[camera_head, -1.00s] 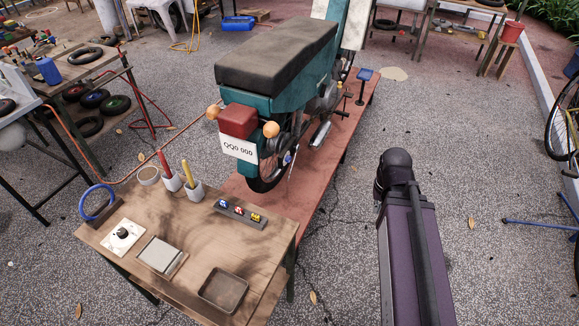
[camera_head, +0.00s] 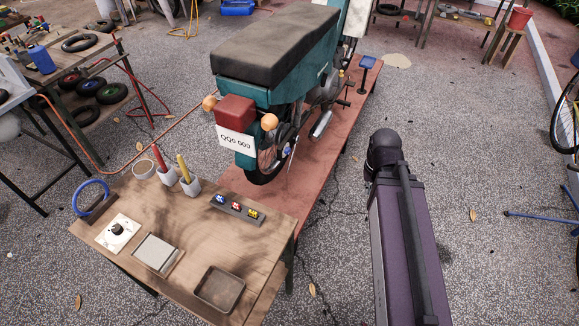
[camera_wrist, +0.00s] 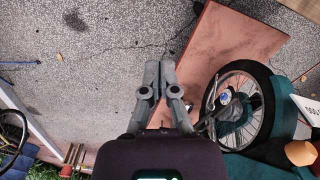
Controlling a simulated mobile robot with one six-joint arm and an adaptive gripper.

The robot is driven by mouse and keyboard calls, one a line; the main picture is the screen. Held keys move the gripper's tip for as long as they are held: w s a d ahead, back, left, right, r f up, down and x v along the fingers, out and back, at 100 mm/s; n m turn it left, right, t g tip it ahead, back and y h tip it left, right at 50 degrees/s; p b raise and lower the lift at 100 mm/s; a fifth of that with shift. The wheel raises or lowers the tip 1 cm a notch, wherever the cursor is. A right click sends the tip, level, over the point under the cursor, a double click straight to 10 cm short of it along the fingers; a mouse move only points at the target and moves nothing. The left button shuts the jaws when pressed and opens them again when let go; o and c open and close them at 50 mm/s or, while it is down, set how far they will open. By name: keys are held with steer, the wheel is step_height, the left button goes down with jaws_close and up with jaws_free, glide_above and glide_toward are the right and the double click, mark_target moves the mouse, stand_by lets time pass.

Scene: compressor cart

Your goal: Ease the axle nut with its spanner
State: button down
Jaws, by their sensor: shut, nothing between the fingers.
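My gripper (camera_wrist: 160,70) is shut and empty in the wrist view, with its fingertips together over the grey ground beside the red platform. It is not visible in the head view. The motorbike's rear wheel (camera_wrist: 237,103) lies right of my gripper, apart from it. A blue part shows at the wheel hub (camera_wrist: 224,97), and it also shows in the head view (camera_head: 287,152). I cannot make out the axle nut itself. A thin light bar (camera_head: 291,167) stands by the wheel. No spanner can be told for sure. A rack with blue, red and yellow pieces (camera_head: 237,209) sits on the wooden table.
The wooden table (camera_head: 170,215) stands left of the platform (camera_head: 325,160). Cups with red and yellow handles (camera_head: 185,172), a blue ring (camera_head: 90,194) and an open tray (camera_head: 219,289) are on it. The ground right of the platform is clear around my arm.

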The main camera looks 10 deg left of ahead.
mark_target(292, 158)
steer(key=w+a+f+n+t+y+b, duration=0.1)
steer(key=w+a+f+n+b, duration=0.5)
steer(key=w+a+f+b, duration=0.7)
steer(key=w+a+f+n+t+y+b, duration=0.1)
steer(key=w+a+f+n+t+b, duration=0.2)
steer(key=w+a+f+n+b, duration=0.4)
steer(key=w+a+f+b, duration=0.3)
steer(key=w+f+b, duration=0.1)
steer(key=w, duration=0.3)
steer(key=w+a+f+b, duration=0.4)
steer(key=w+f+b, duration=0.1)
steer(key=w+b, duration=0.2)
steer(key=shift+w+n, duration=0.3)
steer(key=shift+w, duration=0.15)
steer(key=shift+f, duration=0.25)
steer(key=w+f+b, duration=0.6)
steer(key=f+b, duration=0.5)
steer(key=shift+w+a+f, duration=0.15)
steer(key=shift+w+a, duration=0.2)
steer(key=shift+a, duration=0.1)
